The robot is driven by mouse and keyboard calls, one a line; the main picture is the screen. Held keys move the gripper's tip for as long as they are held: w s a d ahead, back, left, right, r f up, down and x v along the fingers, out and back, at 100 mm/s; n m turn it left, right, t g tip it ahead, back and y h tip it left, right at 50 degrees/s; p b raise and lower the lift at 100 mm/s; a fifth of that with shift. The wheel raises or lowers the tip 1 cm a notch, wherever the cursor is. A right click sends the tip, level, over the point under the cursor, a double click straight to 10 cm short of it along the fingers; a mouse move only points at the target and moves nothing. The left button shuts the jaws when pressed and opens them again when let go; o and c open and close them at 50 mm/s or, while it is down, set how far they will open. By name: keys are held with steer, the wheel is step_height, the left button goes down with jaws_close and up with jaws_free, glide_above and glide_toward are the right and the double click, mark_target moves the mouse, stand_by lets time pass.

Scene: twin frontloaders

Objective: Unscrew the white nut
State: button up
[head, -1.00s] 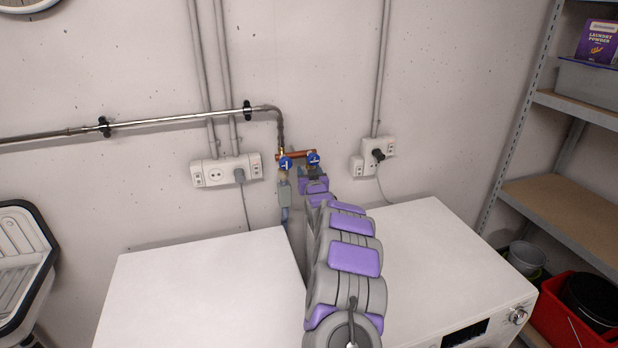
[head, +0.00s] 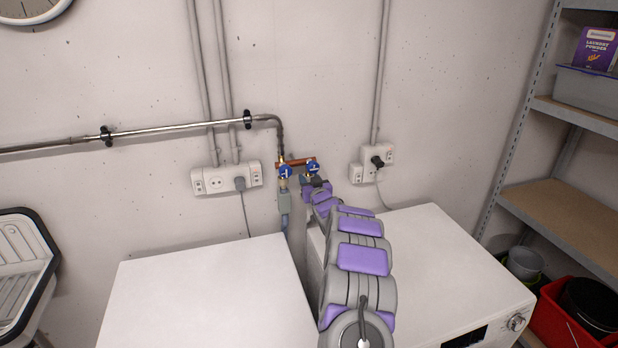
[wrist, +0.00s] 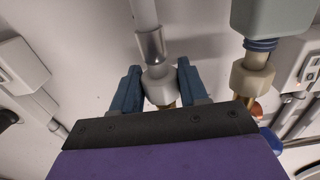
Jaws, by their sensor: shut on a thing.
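In the wrist view the white nut (wrist: 160,88) sits on a brass fitting, with a metal sleeve and a pale hose (wrist: 143,14) running up from it. My gripper (wrist: 157,76) has its two blue-grey fingers on either side of the nut and is shut on it. The fitting behind the nut is mostly hidden by my gripper's dark edge. In the head view my gripper (head: 309,180) is at the wall below the right blue valve handle (head: 313,168). The nut is hidden there.
A second pale nut (wrist: 252,76) on a hose with a grey-green box (wrist: 270,17) is close beside my gripper. The left blue valve handle (head: 285,171) is near. Two white washing machines (head: 205,290) (head: 440,255) stand below, with a narrow gap between.

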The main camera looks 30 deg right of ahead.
steer(key=shift+c, duration=0.9)
steer(key=shift+w+a+f+b, duration=0.1)
steer(key=shift+b, duration=0.2)
steer(key=shift+f+m+h+b, duration=0.1)
steer(key=shift+m+h+b, duration=0.5)
steer(key=shift+b, duration=0.65)
steer(key=shift+a+g+h, duration=0.15)
steer(key=shift+g+h, duration=0.15)
steer(key=shift+h, duration=0.1)
steer(key=shift+r+m+g+h+p, duration=0.2)
steer(key=shift+m+g+h+p, duration=0.15)
steer(key=shift+m+h, duration=0.3)
steer(key=shift+r+m+h+p, duration=0.25)
steer(key=shift+h+p, duration=0.3)
steer(key=shift+p, duration=0.35)
steer(key=shift+f+m+g+h+p, duration=0.15)
steer(key=shift+m+g+h+p, duration=0.3)
steer(key=shift+p, duration=0.7)
steer(key=m+g+h+p, duration=0.1)
steer(key=g+h+p, duration=0.1)
steer(key=p, duration=0.4)
steer(key=shift+f+m+h+p, duration=0.1)
steer(key=shift+m+h+p, duration=0.15)
steer(key=shift+m+p, duration=0.1)
